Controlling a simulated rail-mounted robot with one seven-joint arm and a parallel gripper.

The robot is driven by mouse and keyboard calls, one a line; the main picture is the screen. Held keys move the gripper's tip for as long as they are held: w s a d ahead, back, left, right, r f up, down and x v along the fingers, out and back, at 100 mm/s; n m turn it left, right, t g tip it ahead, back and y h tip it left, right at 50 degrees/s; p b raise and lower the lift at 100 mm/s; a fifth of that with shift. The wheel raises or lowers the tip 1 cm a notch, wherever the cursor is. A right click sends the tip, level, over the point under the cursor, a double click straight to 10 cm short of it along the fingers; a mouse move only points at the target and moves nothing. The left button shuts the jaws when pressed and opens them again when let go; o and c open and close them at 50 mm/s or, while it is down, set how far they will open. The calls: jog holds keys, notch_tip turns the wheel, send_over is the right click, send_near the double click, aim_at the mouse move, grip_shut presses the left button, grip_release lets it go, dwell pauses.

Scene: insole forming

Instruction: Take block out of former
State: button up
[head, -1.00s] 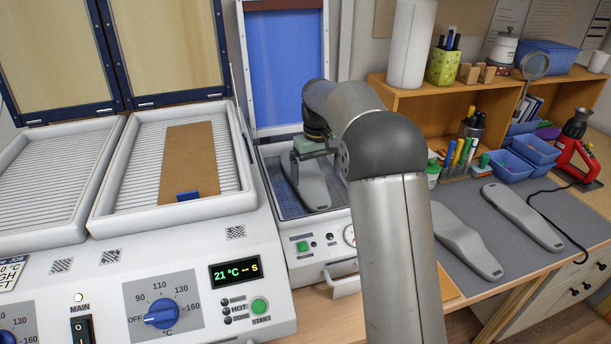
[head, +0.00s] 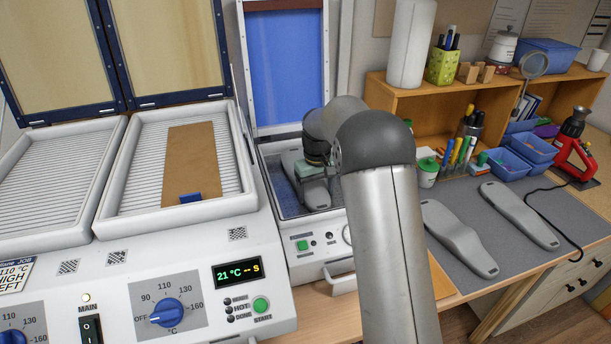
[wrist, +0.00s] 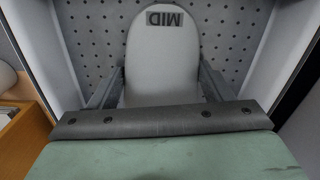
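The former (head: 343,225) is the white machine with its blue-lined lid (head: 286,65) raised. The block (head: 291,164) is grey and long with a rounded end, and lies in the former's bed. In the wrist view the block (wrist: 163,50) shows "MID" upside down on its far end. My gripper (head: 317,190) is low over the block, with its fingers pointing down. In the wrist view my gripper (wrist: 161,67) has one finger on each side of the block, close to its edges. Any contact is hard to make out. The block's near part is hidden under my gripper.
A heater (head: 200,225) with a brown sheet (head: 190,150) stands left of the former. Two more grey blocks (head: 459,238) (head: 521,215) lie on the grey mat (head: 480,200) at right. A wooden shelf (head: 400,90) with pens and bins stands behind. The former's walls (wrist: 45,45) flank my gripper.

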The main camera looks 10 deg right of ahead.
jog(key=shift+c, duration=0.7)
jog(key=shift+r, duration=0.2)
jog(key=shift+r, duration=0.3)
notch_tip(320, 180, up, 17)
jog(key=b, duration=0.1)
jog(key=shift+b, duration=0.4)
jog(key=shift+r, duration=0.1)
